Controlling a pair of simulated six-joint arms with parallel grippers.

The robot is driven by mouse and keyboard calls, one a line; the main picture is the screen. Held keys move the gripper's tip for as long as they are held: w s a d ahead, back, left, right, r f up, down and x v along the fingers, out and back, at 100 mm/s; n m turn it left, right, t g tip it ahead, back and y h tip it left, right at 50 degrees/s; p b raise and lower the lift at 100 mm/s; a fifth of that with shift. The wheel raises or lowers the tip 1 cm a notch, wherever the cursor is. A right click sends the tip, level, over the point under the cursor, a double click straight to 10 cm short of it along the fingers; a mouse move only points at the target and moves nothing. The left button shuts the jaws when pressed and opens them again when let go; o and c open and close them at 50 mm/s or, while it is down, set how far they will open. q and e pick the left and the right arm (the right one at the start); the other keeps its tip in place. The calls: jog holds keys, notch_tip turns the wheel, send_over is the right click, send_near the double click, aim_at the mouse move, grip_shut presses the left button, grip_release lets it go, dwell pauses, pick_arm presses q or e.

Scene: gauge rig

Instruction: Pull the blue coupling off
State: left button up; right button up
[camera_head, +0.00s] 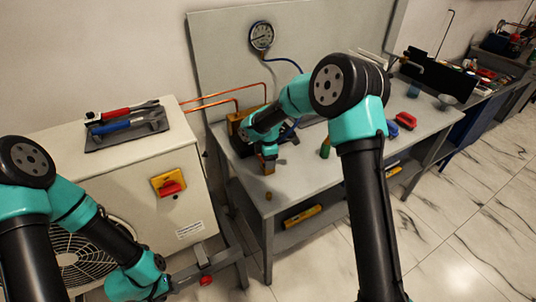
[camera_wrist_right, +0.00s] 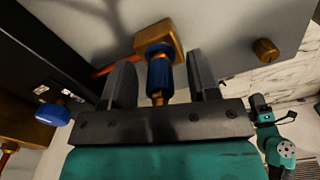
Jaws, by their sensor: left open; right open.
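The blue coupling (camera_wrist_right: 159,72) sits on a brass fitting (camera_wrist_right: 160,38), with a short brass end below it in the right wrist view. My right gripper (camera_wrist_right: 160,85) is open, one finger on each side of the coupling, with a gap showing at both sides. In the head view my right gripper (camera_head: 267,157) points down over the bench beside the brass block, and the coupling is hidden there. My left arm is at the lower left, and its fingers are outside the head view.
A pressure gauge (camera_head: 261,36) is on the back panel. Copper pipes (camera_head: 225,97) run to the rig. A small brass plug (camera_head: 268,196) stands near the front of the bench (camera_head: 320,185); a blue knob (camera_wrist_right: 52,115) is beside the rig. Tools (camera_head: 125,120) lie on the white cabinet.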

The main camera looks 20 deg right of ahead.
grip_shut()
dwell(0.8)
